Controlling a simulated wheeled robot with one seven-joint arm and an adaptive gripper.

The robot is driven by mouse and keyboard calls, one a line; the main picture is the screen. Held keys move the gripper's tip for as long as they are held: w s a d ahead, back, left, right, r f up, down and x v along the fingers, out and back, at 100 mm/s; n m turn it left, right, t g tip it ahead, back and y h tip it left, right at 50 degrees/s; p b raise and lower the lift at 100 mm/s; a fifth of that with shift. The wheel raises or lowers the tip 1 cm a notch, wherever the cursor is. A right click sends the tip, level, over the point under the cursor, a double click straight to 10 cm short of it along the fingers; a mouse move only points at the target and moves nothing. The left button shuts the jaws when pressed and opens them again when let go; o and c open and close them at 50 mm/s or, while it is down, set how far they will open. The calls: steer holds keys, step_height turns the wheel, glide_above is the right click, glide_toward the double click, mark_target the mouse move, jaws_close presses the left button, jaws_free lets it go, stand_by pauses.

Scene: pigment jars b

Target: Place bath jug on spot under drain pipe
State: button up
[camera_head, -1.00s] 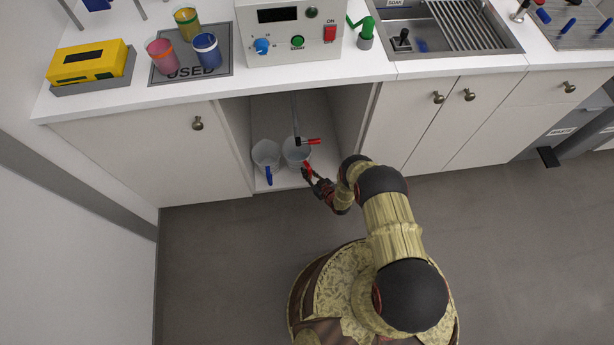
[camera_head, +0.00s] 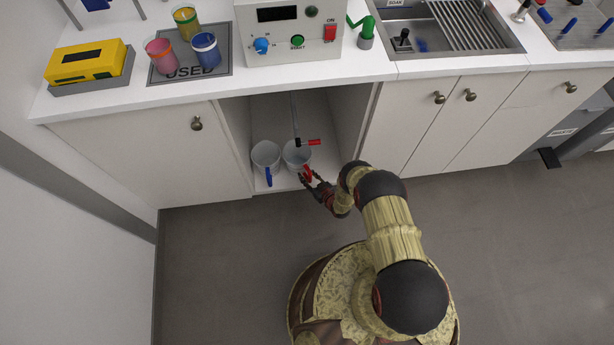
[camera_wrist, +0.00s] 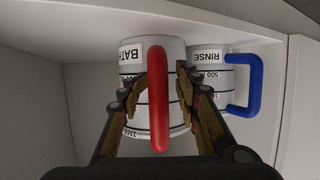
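The white bath jug (camera_head: 291,155), with a red handle (camera_wrist: 158,110), stands in the open cabinet. In the head view it sits just in front of and below the end of the grey drain pipe (camera_head: 294,115). My gripper (camera_head: 305,179) is at its handle. In the wrist view, my gripper's fingers (camera_wrist: 163,72) lie on either side of the handle, with a gap visible at the right finger, so they look open. The jug's label (camera_wrist: 130,54) is partly behind the left finger. The spot under the pipe is hidden by the jug.
The rinse jug (camera_head: 262,152), with a blue handle (camera_wrist: 250,84), stands close on the bath jug's left in the head view. A red valve lever (camera_head: 310,142) sticks out from the pipe end. The cabinet side walls (camera_head: 357,122) bound the space. Floor in front is clear.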

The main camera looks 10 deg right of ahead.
steer(key=p+v, duration=0.4)
steer(key=v, duration=0.8)
steer(key=shift+r, duration=0.1)
steer(key=shift+r, duration=0.1)
